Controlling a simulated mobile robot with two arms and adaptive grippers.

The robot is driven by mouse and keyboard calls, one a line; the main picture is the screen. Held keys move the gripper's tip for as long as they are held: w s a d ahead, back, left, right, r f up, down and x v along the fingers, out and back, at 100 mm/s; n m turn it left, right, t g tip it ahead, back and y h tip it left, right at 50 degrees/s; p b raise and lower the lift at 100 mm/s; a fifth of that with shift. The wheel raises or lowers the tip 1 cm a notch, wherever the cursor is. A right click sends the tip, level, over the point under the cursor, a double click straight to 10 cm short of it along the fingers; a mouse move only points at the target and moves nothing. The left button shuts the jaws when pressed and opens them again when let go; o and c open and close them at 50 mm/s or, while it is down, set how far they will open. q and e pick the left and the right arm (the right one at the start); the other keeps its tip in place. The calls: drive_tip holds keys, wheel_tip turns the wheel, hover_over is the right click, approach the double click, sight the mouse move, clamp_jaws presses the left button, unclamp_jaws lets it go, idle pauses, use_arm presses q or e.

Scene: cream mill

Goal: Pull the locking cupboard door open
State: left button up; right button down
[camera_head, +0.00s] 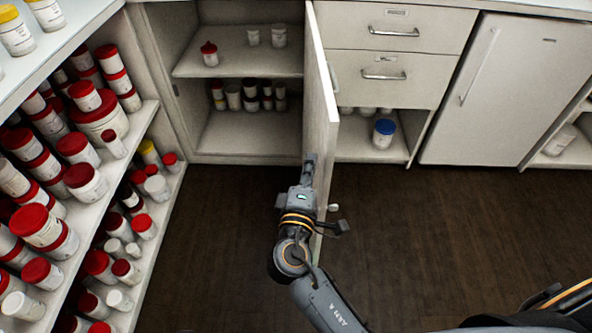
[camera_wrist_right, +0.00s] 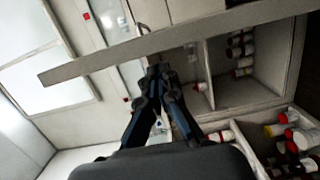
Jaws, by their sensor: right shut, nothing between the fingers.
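The cupboard door (camera_head: 323,110) stands swung wide open, seen nearly edge-on in the head view. It also crosses the wrist view as a long pale panel (camera_wrist_right: 90,63). The cupboard interior (camera_head: 240,132) is exposed to the left of the door. My right gripper (camera_head: 309,168) is shut and empty, on the cupboard-interior side of the door near its lower part. In the wrist view its fingertips (camera_wrist_right: 158,72) are together close to the panel; I cannot tell whether they touch it. My left gripper is not in view.
Shelves of red-lidded jars (camera_head: 85,180) stand close at the left. Drawers (camera_head: 390,60) and a white fridge-like door (camera_head: 500,90) are to the right. A blue-lidded jar (camera_head: 384,132) sits in an open shelf. The dark floor (camera_head: 450,240) is clear.

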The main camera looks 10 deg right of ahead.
drive_tip(key=shift+s+d, duration=0.1)
drive_tip(key=shift+d, duration=0.4)
drive_tip(key=shift+d, duration=0.1)
